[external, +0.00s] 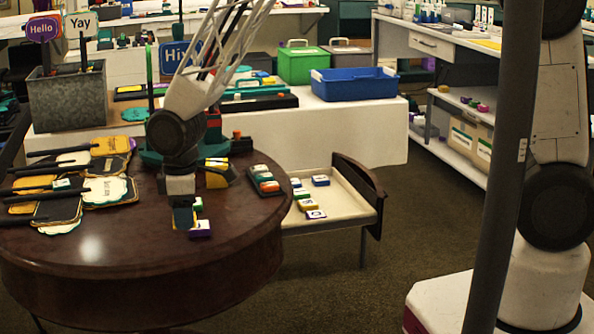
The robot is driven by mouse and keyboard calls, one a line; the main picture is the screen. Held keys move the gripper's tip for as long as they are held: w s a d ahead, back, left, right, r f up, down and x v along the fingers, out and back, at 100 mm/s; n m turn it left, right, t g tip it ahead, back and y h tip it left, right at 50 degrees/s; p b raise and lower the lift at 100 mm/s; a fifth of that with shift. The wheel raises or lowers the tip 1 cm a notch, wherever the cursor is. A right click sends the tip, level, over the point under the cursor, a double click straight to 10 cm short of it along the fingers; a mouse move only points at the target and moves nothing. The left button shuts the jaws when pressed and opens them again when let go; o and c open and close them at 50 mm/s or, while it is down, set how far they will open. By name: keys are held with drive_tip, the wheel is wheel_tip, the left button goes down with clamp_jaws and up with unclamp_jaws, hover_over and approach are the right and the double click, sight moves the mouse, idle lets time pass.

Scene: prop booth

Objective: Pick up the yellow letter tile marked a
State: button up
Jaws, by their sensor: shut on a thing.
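My gripper (183,212) reaches down over the round dark wooden table, near its front middle. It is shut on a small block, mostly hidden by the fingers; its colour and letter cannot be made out. A purple tile with a white top (200,229) and a green-and-white tile (197,204) lie just right of the fingers. A black-and-yellow piece (218,174) sits behind them to the right. In the open cream drawer (345,208) lie several letter tiles, including a yellow one with a white top (316,214). I cannot surely read an "a" on any tile.
A dark rack of coloured tiles (264,180) stands at the table's right edge. Flat signs with black handles (108,190) cover the table's left side. A metal bin with paddle signs (68,97) and a blue crate (353,84) stand behind. The table's front is clear.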

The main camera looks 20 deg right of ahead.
drive_tip(key=shift+s+d+r, duration=0.1)
drive_tip(key=shift+s+d, duration=0.7)
drive_tip(key=shift+d, duration=0.3)
drive_tip(key=shift+s+d+r, duration=0.1)
drive_tip(key=shift+s+d, duration=0.65)
drive_tip(key=shift+d, duration=0.3)
